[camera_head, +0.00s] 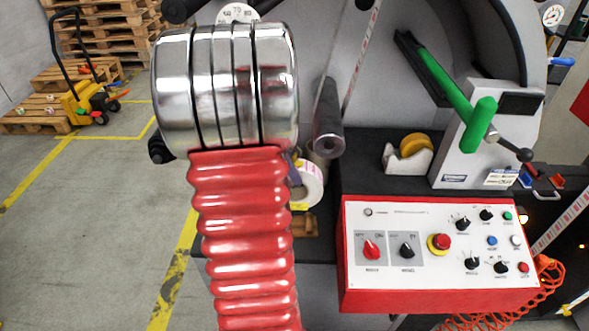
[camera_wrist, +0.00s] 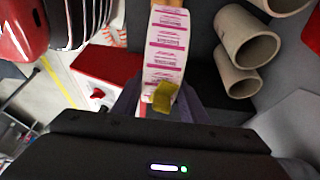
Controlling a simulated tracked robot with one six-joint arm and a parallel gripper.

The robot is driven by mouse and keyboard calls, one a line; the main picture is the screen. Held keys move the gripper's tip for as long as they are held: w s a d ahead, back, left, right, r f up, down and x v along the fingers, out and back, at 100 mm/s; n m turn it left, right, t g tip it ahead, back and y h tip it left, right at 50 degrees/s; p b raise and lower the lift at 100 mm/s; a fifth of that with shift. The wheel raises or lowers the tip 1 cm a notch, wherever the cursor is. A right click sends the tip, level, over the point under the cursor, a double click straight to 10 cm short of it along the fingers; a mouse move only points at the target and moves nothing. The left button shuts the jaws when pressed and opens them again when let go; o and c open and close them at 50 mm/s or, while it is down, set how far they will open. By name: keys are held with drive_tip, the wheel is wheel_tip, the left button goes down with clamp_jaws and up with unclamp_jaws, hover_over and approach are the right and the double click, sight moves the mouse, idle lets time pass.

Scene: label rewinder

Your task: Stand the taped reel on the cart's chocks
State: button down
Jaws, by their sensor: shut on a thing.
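The taped reel (camera_wrist: 166,45) is a roll of white labels with pink print, seen edge-on in the wrist view. A yellow piece of tape (camera_wrist: 164,96) sits on its near edge. My gripper (camera_wrist: 155,104) is shut on the reel, with purple fingers on both sides of it. In the head view the reel (camera_head: 312,183) shows partly behind my arm, its white face and pink-yellow rim visible, and most of the gripper is hidden. A brown wooden piece (camera_head: 303,224) shows just below the reel; I cannot tell whether they touch. I cannot make out the cart's chocks for sure.
The red and white control panel (camera_head: 440,250) stands right of the reel. A tape dispenser (camera_head: 410,155) sits on the dark bench behind it. Several cardboard cores (camera_wrist: 240,40) lie at right in the wrist view. Pallets and a yellow pallet truck (camera_head: 90,100) stand far left; the floor between is clear.

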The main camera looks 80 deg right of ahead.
drive_tip(key=w+a+f+n+t+h, duration=0.2)
drive_tip(key=w+a+n+t, duration=0.1)
drive_tip(key=w+a+n, duration=1)
drive_tip(key=w+a+f+n+t+h, duration=0.1)
drive_tip(key=w+a+f+n+t, duration=0.2)
drive_tip(key=w+a+n, duration=0.75)
drive_tip(key=w+a+r+n+t+y, duration=0.1)
drive_tip(key=w+a+n, duration=0.4)
drive_tip(key=w+a, duration=0.6)
drive_tip(key=w+a+r+n+t+y, duration=0.2)
drive_tip(key=w+a+n, duration=0.3)
drive_tip(key=w+a, duration=0.7)
drive_tip(key=shift+w+a+r+y, duration=0.3)
drive_tip(key=shift+a+r+y, duration=0.15)
drive_tip(key=shift+a+y, duration=0.05)
drive_tip(key=shift+s, duration=0.1)
